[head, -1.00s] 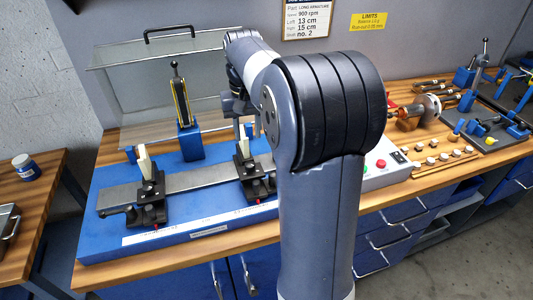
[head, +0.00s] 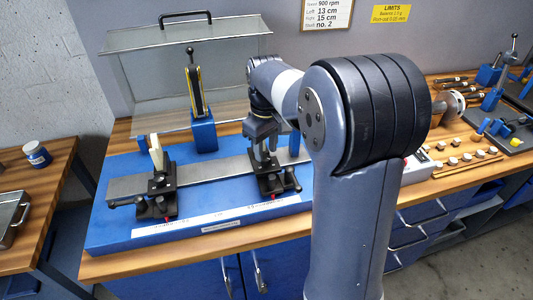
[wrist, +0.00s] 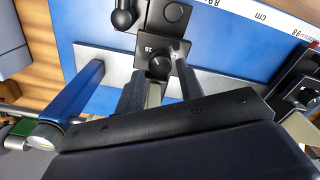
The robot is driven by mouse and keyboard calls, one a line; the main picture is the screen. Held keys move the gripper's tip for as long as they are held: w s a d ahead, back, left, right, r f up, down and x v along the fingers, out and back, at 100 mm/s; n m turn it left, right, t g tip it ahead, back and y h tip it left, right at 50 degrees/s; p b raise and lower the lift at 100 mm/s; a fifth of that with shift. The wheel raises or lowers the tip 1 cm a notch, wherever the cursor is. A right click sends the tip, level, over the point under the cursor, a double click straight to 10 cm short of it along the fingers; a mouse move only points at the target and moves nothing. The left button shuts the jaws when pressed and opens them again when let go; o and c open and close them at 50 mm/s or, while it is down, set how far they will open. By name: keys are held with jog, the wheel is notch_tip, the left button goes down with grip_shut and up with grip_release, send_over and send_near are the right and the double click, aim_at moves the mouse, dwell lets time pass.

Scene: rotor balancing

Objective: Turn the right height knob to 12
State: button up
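The right support (head: 272,184), a black stand with a red pointer, sits on the steel rail of the blue balancing machine. The wrist view shows its round black height knob (wrist: 159,66), with a small number beside it too blurred to read surely. My gripper (head: 263,150) points down just above this support. In the wrist view the two fingers of my gripper (wrist: 161,88) are apart, with a pale upright piece (wrist: 153,95) of the support showing between them. The knob lies just beyond the fingertips; contact cannot be told.
The left support (head: 157,187) stands on the same rail (head: 212,171), with a pale upright block. A blue post (head: 203,131) with a yellow-edged gauge stands behind the rail. A raised clear guard (head: 150,75) is at the back. A scale strip (head: 215,216) runs along the front.

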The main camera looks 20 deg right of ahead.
aim_at(266, 160)
jog(key=shift+f, duration=1.2)
jog(key=shift+c, duration=0.6)
jog(key=c, duration=0.6)
